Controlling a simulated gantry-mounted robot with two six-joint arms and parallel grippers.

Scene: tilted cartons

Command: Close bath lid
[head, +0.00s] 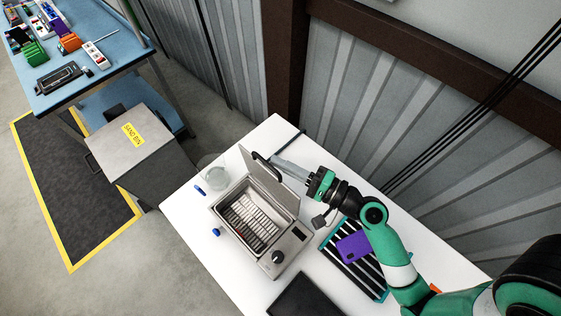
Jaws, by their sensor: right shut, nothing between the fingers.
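The bath (257,232) is a steel box on the white table, with a rack inside and a black knob at its front right corner. Its grey lid (271,184) stands raised along the back edge, with a dark handle (263,165) near its top. My right gripper (276,160) is shut and empty behind the lid, its fingertips close to the handle end. I cannot tell whether the fingers touch the lid. My left gripper is not in view.
A glass beaker (216,174) stands left of the bath. Blue caps (199,190) lie nearby. A striped rack with a purple item (354,247) lies under my right arm. A dark pad (304,296) lies at the front. The sand bin (143,148) stands beyond the table's left edge.

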